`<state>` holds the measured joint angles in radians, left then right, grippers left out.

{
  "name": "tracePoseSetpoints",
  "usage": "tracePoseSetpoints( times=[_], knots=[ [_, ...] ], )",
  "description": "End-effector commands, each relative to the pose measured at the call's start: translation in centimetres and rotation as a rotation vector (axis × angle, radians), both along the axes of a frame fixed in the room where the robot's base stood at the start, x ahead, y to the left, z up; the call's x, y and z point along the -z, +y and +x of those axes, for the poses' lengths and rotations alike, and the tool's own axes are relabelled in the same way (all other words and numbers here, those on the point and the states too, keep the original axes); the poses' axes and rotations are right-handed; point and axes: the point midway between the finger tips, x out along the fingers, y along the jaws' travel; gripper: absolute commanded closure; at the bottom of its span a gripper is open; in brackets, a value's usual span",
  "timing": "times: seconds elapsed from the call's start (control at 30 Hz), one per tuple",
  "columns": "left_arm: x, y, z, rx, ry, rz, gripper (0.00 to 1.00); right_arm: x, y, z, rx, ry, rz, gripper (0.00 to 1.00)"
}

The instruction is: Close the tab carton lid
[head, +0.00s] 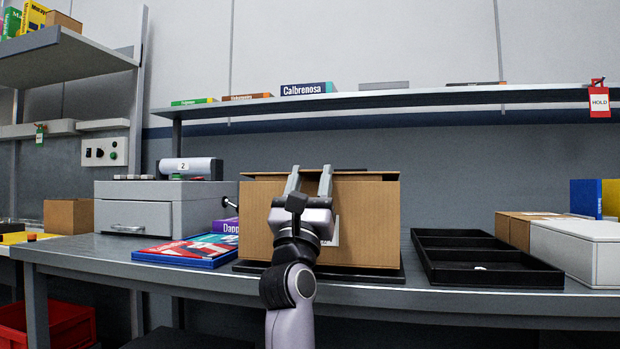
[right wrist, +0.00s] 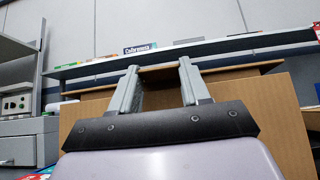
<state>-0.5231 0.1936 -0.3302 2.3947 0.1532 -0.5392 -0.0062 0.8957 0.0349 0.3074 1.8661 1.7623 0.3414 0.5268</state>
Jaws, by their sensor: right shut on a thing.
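The brown tab carton (head: 365,225) stands on a dark mat on the workbench, and its front wall faces me. The carton lid (head: 370,174) shows only as a thin edge along the top, roughly level; the right wrist view also shows this lid edge (right wrist: 235,71). My right gripper (head: 310,173) is at the carton's upper front edge, with its two fingers apart on either side of a brown cardboard piece (right wrist: 163,72). This looks like the lid's tab, and the gripper is shut on it. The carton's inside is hidden. My left gripper is not in view.
Books (head: 185,250) and a grey drawer unit (head: 165,208) stand left of the carton. A black divided tray (head: 480,262) and a white box (head: 578,248) are to its right. A shelf (head: 400,99) runs behind, above the carton.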

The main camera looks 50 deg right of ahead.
Motion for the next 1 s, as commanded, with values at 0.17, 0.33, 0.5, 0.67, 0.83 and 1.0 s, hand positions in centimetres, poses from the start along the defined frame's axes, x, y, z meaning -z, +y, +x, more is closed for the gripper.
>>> tracePoseSetpoints(
  times=[0.17,0.33,0.5,0.67,0.83,1.0],
  knots=[
    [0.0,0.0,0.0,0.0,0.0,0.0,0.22,0.3,-0.3,0.1,0.003,0.005,0.011,1.0],
    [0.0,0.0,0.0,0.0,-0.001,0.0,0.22,0.3,-0.2,0.1,0.001,0.005,0.009,0.28],
    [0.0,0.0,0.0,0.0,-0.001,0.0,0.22,0.1,-0.1,0.1,0.001,0.003,0.005,0.28],
    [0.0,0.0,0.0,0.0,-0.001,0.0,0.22,0.5,0.2,-0.1,0.0,0.002,0.004,0.28],
    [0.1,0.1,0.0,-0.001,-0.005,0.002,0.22,2.3,1.5,-0.7,-0.001,0.005,0.006,0.28],
    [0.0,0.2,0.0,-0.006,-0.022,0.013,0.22,4.3,3.0,-1.5,0.0,0.005,0.006,0.28]
  ],
)
